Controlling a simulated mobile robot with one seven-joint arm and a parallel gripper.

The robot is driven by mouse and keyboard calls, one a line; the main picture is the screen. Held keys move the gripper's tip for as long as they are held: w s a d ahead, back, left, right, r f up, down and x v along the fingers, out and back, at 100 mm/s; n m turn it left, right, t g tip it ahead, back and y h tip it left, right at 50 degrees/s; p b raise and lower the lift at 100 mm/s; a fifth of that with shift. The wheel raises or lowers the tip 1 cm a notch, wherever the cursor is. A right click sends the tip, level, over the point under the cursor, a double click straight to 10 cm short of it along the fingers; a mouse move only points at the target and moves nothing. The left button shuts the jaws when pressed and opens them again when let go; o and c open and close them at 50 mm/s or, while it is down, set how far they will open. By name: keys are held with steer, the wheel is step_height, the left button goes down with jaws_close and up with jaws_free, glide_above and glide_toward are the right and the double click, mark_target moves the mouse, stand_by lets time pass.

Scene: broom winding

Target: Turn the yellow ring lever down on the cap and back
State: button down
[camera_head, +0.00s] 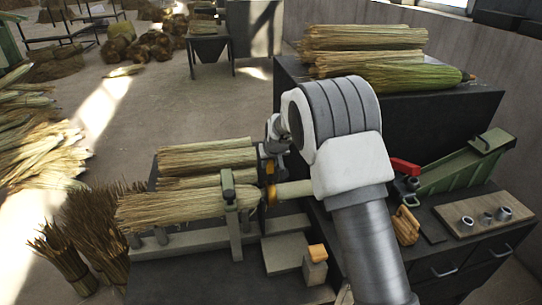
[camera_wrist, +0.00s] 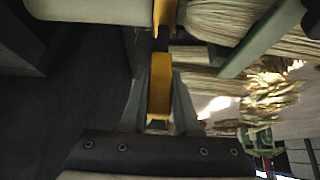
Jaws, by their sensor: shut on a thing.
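The yellow ring lever (camera_head: 270,178) shows at the right end of a straw bundle (camera_head: 185,208) clamped on the bench, beside a pale round rod (camera_head: 294,190). In the wrist view a yellow band of the ring (camera_wrist: 165,14) is at the top. Its yellow lever part (camera_wrist: 158,88) lies between the two fingers of my gripper (camera_wrist: 159,100), which are shut on it. In the head view my arm covers much of the right side, and the fingertips are hard to make out. I cannot clearly tell the cap apart from the rod end.
A green clamp post (camera_head: 231,215) stands over the bundle, close to the ring. More straw bundles (camera_head: 370,50) lie on a dark cabinet behind.

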steer(key=shift+w+a+g+p, duration=0.2)
steer(key=shift+w+g+p, duration=0.4)
steer(key=shift+p, duration=0.35)
steer(key=c, duration=0.6)
jaws_free()
steer(key=shift+w+f, duration=0.1)
steer(key=shift+w, duration=0.05)
steer(key=shift+c, duration=0.2)
steer(key=b+v, duration=0.1)
steer(key=v, duration=1.6)
steer(key=shift+a+r+b, duration=0.2)
steer(key=shift+a+b, duration=0.05)
steer(key=shift+b, duration=0.1)
steer(key=shift+r, duration=0.1)
